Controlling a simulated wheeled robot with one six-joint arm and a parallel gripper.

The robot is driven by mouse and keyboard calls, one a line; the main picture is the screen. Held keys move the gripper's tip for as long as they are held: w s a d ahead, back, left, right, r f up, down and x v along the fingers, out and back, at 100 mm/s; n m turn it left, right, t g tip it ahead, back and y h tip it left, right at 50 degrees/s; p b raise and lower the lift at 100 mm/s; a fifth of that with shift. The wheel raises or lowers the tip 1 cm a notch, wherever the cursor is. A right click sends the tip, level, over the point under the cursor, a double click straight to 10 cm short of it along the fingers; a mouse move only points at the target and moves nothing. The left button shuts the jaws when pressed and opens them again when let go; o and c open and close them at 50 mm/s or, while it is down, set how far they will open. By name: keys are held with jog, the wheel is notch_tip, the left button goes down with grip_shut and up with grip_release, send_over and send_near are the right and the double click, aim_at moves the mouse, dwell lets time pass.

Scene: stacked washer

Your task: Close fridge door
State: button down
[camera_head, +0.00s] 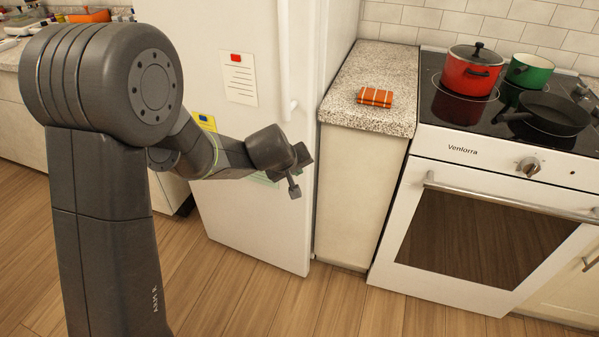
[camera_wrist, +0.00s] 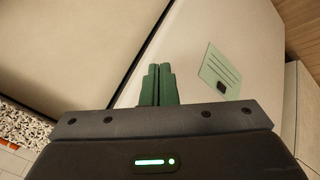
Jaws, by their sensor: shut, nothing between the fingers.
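The white fridge door (camera_head: 255,220) fills the middle of the head view, with a vertical white handle (camera_head: 285,60) near its right edge. I cannot tell from these views whether it stands slightly ajar. My gripper (camera_head: 296,187) is in front of the door's lower right part, below the handle. In the wrist view its green fingers (camera_wrist: 158,85) are together with nothing between them, against a pale panel. That panel carries a green note (camera_wrist: 219,73). I cannot tell whether the fingers touch the panel. The arm hides part of the door.
A granite counter (camera_head: 370,75) with an orange striped cloth (camera_head: 375,97) stands right of the fridge. Beyond it is a stove (camera_head: 480,150) with a red pot (camera_head: 470,72), a green pot (camera_head: 529,70) and a dark pan (camera_head: 555,113). The wooden floor (camera_head: 330,300) in front is clear.

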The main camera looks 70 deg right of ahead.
jog(key=s+a+r+p, duration=0.2)
jog(key=a+r+p, duration=0.1)
jog(key=r, duration=0.3)
jog(key=w+f+m+t+h+b, duration=0.3)
jog(key=w+f+h+b, duration=0.3)
jog(key=b, duration=0.7)
jog(key=a+f+m+g+h+b, duration=0.35)
jog(key=a+m+b, duration=0.2)
jog(key=b, duration=0.45)
jog(key=s+d+h+b, duration=0.1)
jog(key=s+d+b, duration=0.1)
jog(key=d, duration=1.2)
jog(key=shift+b, duration=0.45)
jog(key=shift+m, duration=0.25)
